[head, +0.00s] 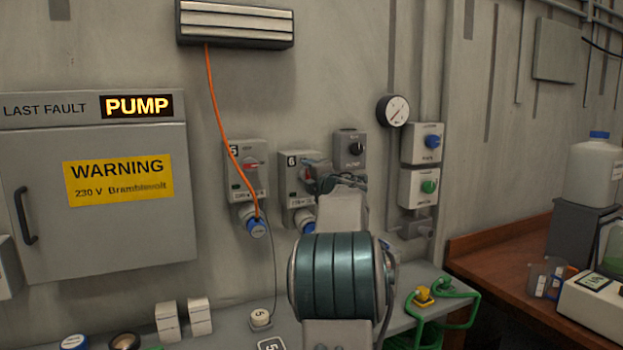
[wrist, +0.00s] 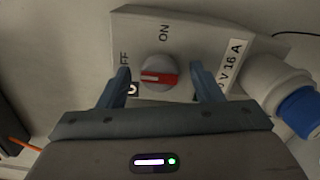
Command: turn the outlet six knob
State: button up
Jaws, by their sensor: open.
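The outlet six box (head: 288,165) is a grey wall unit marked 6, with a blue-capped socket (head: 305,217) below it. Its knob (wrist: 159,75) is round and grey with a red bar, seen up close in the wrist view. The bar lies nearly level there, its white mark toward the left, on the OFF side; ON is printed above. My gripper (wrist: 160,82) is open, one finger on each side of the knob, with gaps showing. In the head view my gripper (head: 319,178) is in front of the box and covers part of it.
Outlet five (head: 246,170) is close on the left, with an orange cable (head: 221,115) hanging across it. A pump switch box (head: 350,150), a gauge (head: 393,110) and blue and green knob boxes are to the right. A grey bench (head: 245,334) runs below.

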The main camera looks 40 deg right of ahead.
jog(key=shift+s, duration=0.1)
jog(key=b+v, duration=0.2)
jog(key=v, duration=1.1)
jog(key=shift+s+a+b, duration=0.2)
jog(key=shift+s+b, duration=0.1)
jog(key=shift+w, duration=0.1)
jog(key=s+a+f+m+g+h+p, duration=0.1)
jog(key=s+a+f+m+g+p, duration=0.15)
jog(key=a+f+m, duration=0.55)
jog(key=s+a+f+m+g+h+p, duration=0.15)
jog(key=a+f+m+g, duration=0.35)
jog(key=a, duration=0.5)
jog(key=s+a+f+m+g+y, duration=0.2)
jog(key=s+a+f, duration=0.4)
jog(key=s+a, duration=0.3)
jog(key=s+a+f+m+g+y, duration=0.3)
jog(key=s+a+f+g+y, duration=0.1)
jog(key=s+a+f, duration=0.3)
jog(key=s+a+g, duration=0.1)
jog(key=s+a, duration=0.1)
jog(key=a, duration=0.1)
jog(key=shift+s+a+p, duration=0.25)
jog(key=shift+s+p, duration=0.05)
